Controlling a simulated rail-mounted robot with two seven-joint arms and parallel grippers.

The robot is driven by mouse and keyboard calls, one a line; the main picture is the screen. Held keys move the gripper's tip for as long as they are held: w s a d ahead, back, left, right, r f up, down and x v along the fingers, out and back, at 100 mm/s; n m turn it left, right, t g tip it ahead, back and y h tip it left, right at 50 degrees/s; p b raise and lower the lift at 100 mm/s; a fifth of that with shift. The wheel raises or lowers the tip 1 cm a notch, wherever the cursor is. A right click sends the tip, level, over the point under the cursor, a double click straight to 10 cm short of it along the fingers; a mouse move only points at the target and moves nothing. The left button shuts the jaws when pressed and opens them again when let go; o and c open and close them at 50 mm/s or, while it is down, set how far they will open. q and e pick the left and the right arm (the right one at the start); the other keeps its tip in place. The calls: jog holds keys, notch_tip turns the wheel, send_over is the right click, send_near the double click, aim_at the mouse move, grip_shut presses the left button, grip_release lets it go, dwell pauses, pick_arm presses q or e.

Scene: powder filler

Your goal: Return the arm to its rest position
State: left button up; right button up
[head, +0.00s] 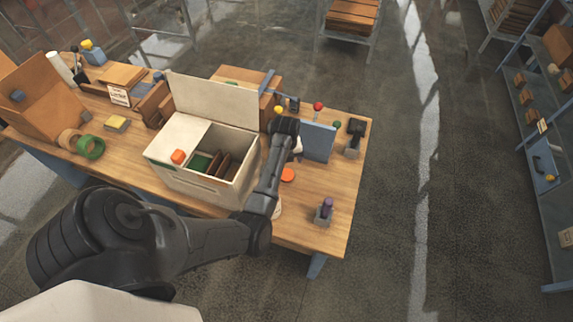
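One black arm of mine comes in from the lower left and reaches over the front of the workbench (315,231). Its wrist end and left gripper (297,145) are above the bench, just right of an open white box (190,190) and in front of a blue upright panel (319,142). The fingers are mostly hidden by the wrist and too small to read; I see nothing clearly held. My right gripper is not in view.
An orange disc (288,174) and a purple-topped item (325,209) are near the arm. Tape rolls (90,147) lie left. Open floor (450,230) is right of the bench.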

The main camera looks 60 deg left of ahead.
pick_arm(q)
jog(key=shift+r, duration=1.5)
